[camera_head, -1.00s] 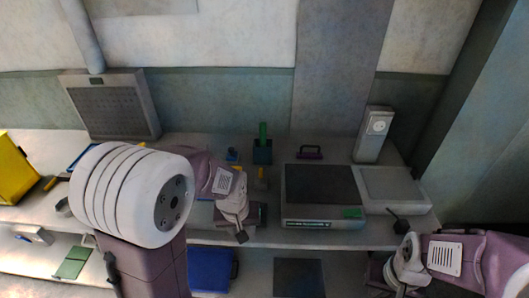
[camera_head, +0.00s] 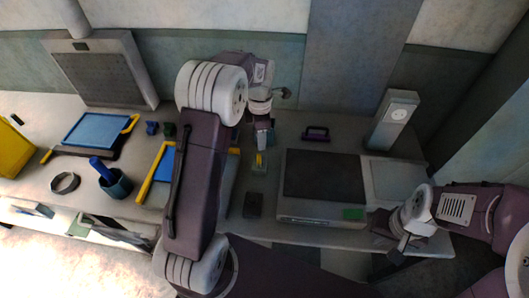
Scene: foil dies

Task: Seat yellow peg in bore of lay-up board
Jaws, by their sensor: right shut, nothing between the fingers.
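A small yellow piece (camera_head: 259,160), apparently the yellow peg, stands on the bench left of the dark-topped box. My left gripper (camera_head: 262,137) points down just above it at the end of my raised arm. Whether its fingers are open, or touch the yellow piece, is too small to tell. A dark block (camera_head: 253,205) sits on the bench in front of it. I cannot make out a lay-up board with a bore for certain. My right gripper (camera_head: 397,246) is shut and empty near the bench's front right edge.
A flat box with a dark top (camera_head: 325,176) fills the bench's right middle, with a purple handle (camera_head: 316,134) behind it and a grey tower (camera_head: 394,120) back right. A blue cylinder in a cup (camera_head: 115,184), a ring (camera_head: 65,183) and blue-topped trays (camera_head: 97,130) lie left.

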